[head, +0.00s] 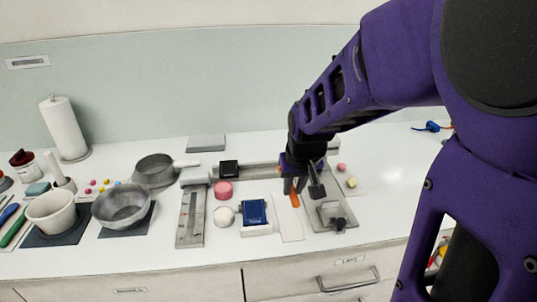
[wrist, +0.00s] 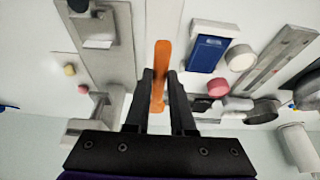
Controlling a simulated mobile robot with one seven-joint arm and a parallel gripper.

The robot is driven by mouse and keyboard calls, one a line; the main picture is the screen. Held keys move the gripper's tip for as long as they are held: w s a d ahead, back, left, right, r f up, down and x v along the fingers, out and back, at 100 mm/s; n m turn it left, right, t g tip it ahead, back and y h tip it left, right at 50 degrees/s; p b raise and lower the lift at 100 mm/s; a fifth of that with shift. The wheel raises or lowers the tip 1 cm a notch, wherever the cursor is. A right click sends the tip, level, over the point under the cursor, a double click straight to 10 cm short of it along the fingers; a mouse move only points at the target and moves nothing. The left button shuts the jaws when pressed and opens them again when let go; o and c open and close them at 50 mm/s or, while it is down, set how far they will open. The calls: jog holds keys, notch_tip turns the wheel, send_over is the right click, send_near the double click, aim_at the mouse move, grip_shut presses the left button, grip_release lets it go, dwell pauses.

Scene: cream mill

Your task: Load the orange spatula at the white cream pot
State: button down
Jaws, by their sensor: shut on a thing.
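My gripper (head: 291,183) is shut on the orange spatula (head: 294,199). In the wrist view the spatula (wrist: 160,60) stands out between the two fingers (wrist: 160,78), pointing away from the palm. In the head view it hangs over a pale strip (head: 288,222) right of the blue block. A small round white pot (head: 224,216) stands left of the blue block, apart from my gripper; it also shows in the wrist view (wrist: 242,58). I cannot tell whether cream is inside it. A larger white cup (head: 50,212) stands at the far left.
A blue block (head: 254,211) on a white base lies between the white pot and my gripper. A pink pot (head: 223,190) stands behind the white one. A grey slotted rail (head: 190,220) is left of them; a grey plate with fixtures (head: 330,213) is at right. Metal bowls stand further left.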

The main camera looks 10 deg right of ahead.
jog(key=c, duration=1.4)
grip_release()
jog(key=shift+c, duration=0.2)
grip_shut()
